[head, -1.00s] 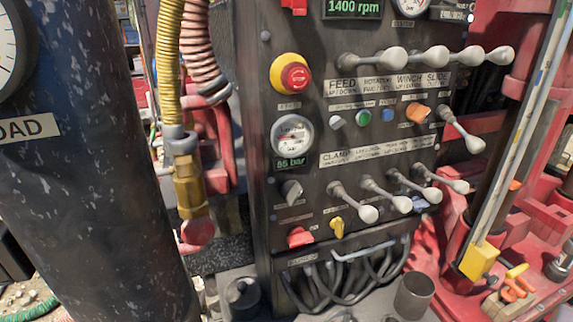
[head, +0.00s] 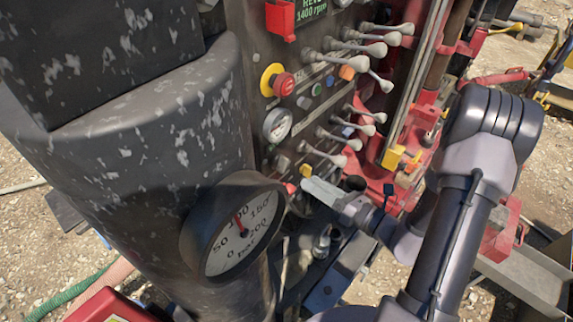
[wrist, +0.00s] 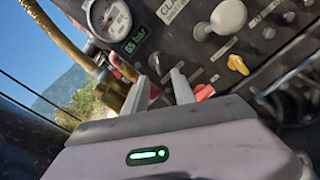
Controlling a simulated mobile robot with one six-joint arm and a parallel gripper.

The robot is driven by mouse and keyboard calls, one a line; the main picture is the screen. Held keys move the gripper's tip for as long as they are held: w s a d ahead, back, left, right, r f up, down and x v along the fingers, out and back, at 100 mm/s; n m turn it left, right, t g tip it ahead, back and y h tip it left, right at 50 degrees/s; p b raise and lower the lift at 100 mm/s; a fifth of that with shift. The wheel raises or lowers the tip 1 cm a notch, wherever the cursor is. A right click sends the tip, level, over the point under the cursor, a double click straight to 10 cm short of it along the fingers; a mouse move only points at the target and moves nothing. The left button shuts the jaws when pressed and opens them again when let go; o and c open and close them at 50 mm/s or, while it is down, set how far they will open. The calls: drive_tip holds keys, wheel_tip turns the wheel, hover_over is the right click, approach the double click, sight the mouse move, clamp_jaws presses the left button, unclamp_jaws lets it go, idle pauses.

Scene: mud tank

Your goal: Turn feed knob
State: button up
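In the wrist view, a small grey knob (wrist: 155,63) sits on the dark control panel below the round gauge (wrist: 108,18). It shows between and beyond my fingertips; I cannot read its label, so I cannot confirm it is the feed knob. My gripper (wrist: 161,77) is open, with two pale fingers pointing at the panel and a gap between them. Contact with the knob cannot be made out. In the head view, my gripper (head: 309,184) is by the panel's lower part, and its fingers are hard to separate.
A yellow knob (wrist: 238,64) and a red knob (wrist: 205,92) are close to my gripper. A ball-ended lever (wrist: 228,17) sticks out nearby. In the head view, several levers (head: 375,50) project from the panel. A large dark cylinder (head: 150,130) with a gauge (head: 235,230) stands to the left.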

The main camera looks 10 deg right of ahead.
sight(287, 168)
drive_tip(key=p+x, duration=0.1)
drive_tip(key=x, duration=0.7)
drive_tip(key=shift+w+a, duration=0.15)
drive_tip(key=shift+a, duration=0.15)
clamp_jaws()
